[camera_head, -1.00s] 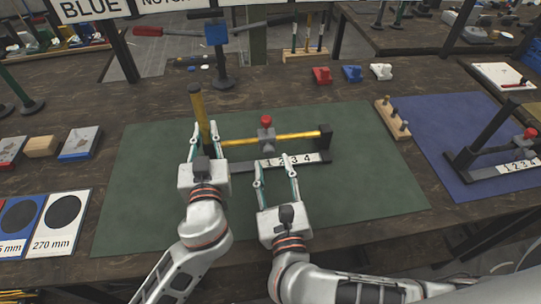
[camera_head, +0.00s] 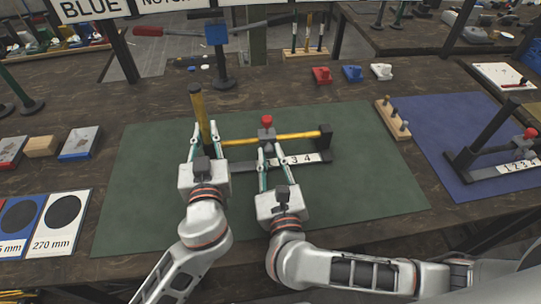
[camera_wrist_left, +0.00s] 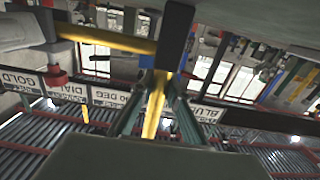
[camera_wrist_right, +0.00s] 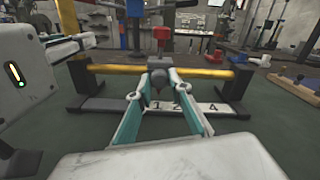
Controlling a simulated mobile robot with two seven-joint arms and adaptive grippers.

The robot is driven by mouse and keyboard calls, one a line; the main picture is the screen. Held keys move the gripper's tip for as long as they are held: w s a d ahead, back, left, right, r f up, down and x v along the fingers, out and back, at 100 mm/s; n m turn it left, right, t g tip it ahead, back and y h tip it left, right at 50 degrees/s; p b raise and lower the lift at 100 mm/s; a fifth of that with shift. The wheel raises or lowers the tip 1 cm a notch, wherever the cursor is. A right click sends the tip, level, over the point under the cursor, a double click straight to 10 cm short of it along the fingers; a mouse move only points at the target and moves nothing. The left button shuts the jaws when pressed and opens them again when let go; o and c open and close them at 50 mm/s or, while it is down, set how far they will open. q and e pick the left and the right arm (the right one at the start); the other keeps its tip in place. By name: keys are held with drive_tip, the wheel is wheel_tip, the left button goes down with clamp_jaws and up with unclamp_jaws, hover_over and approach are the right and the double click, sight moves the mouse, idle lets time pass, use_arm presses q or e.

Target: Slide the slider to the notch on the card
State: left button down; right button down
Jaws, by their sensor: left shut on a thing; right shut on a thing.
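The press in front of me has a yellow rail (camera_head: 297,136) on a dark base with a white number strip (camera_head: 308,158). My left gripper (camera_head: 206,128) is shut on the upright yellow lever (camera_head: 198,106) at the rail's left end. The hanging card (camera_head: 160,3) is cut off at the top.
A second press (camera_head: 500,150) stands on a blue mat (camera_head: 430,115) at the right. A peg block (camera_head: 393,119) lies beside the green mat (camera_head: 365,185). A blue-headed stand (camera_head: 216,35) is behind the press. Cards with dark circles (camera_head: 62,212) lie at the left.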

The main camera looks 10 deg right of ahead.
drive_tip(key=d, duration=0.6)
drive_tip(key=shift+d, duration=0.4)
drive_tip(key=c, duration=1.8)
unclamp_jaws()
drive_tip(key=s, duration=1.2)
